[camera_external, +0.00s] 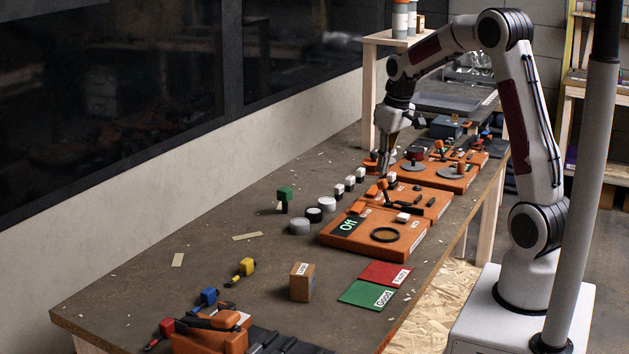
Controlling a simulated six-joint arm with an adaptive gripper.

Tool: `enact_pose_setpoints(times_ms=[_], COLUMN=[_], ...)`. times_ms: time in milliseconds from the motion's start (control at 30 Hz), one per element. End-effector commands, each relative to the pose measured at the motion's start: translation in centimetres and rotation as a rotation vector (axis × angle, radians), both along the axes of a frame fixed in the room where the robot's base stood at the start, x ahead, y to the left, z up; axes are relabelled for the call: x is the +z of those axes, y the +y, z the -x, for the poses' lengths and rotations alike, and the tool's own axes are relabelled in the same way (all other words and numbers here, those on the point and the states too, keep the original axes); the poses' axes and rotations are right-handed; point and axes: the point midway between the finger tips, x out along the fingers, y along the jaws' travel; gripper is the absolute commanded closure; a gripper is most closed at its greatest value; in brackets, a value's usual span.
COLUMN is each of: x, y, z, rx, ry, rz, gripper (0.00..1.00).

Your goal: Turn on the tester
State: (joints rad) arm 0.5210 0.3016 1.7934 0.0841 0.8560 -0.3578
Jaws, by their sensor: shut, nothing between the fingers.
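Grey and white cylinders (300,227) and small white-topped blocks stand left of the panels. A wooden box (302,282), a red card (385,274) and a green "Good" card (366,295) lie in front. More orange panels with grey discs (452,171) stand behind.

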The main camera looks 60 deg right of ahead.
Motion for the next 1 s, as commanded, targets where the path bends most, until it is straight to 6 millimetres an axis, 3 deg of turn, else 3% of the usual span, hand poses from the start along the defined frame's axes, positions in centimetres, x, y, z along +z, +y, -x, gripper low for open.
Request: enact_pose_setpoints(times_ms=[133, 300, 1000], x=[0.3, 2.2, 2.1], y=[-1.7, -2.6, -2.6], z=[-2.5, -4.5, -4.6], rx=[0.056, 0.133, 0.194], ry=[-0.032, -0.080, -0.079], rz=[0.025, 0.068, 0.083], gripper=[1.00, 1.00, 1.00])
